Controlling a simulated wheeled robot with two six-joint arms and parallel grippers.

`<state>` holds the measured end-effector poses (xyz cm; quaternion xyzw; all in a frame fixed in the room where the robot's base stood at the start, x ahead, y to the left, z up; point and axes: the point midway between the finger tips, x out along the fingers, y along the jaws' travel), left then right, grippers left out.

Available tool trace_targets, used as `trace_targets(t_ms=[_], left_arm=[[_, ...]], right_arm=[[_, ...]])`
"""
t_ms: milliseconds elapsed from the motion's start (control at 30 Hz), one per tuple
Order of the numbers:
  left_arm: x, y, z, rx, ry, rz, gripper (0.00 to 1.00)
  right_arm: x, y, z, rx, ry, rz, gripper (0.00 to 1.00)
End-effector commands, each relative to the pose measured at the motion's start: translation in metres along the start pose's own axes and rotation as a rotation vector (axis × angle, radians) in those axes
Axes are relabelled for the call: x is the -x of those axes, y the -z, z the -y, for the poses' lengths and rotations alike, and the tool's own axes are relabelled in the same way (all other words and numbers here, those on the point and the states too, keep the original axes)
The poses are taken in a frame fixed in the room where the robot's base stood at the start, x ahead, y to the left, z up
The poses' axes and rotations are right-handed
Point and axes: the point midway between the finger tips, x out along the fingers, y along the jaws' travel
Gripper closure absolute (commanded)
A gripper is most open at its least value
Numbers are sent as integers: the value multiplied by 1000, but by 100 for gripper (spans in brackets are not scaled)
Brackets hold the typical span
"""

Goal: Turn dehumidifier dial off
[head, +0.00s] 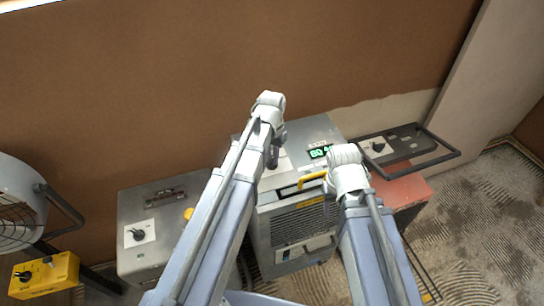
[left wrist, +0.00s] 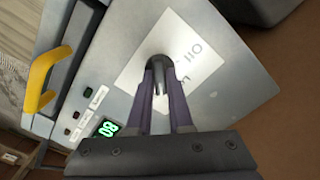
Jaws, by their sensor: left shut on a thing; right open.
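The dehumidifier (head: 300,222) is the grey machine in the middle of the head view, with a yellow handle and a lit green display (head: 320,152). The display also shows in the left wrist view (left wrist: 107,128). Its dark dial (left wrist: 160,66) sits on a white label plate (left wrist: 196,62) with printed marks. My left gripper (left wrist: 161,85) is shut on the dial, its fingers on both sides of the knob. In the head view my left gripper (head: 274,156) hides the dial. My right gripper (head: 330,200) is open in front of the machine's right side, mostly hidden behind its wrist.
A grey box with a dial (head: 139,234) stands at left, and a red machine with a dial (head: 378,147) and black handle at right. A fan (head: 18,212) and a yellow control box (head: 44,274) are at far left. Bare floor (head: 495,235) lies at right.

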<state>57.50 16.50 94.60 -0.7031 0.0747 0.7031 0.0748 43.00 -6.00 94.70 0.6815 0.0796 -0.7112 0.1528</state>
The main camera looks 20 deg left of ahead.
Motion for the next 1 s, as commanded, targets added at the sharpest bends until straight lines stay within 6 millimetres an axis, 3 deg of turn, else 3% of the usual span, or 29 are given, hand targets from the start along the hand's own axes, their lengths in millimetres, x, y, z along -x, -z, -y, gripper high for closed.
trace_targets(t_ms=[1000], left_arm=[[0,0,1,966,0,0,100]], right_arm=[[0,0,0,0,0,0,50]])
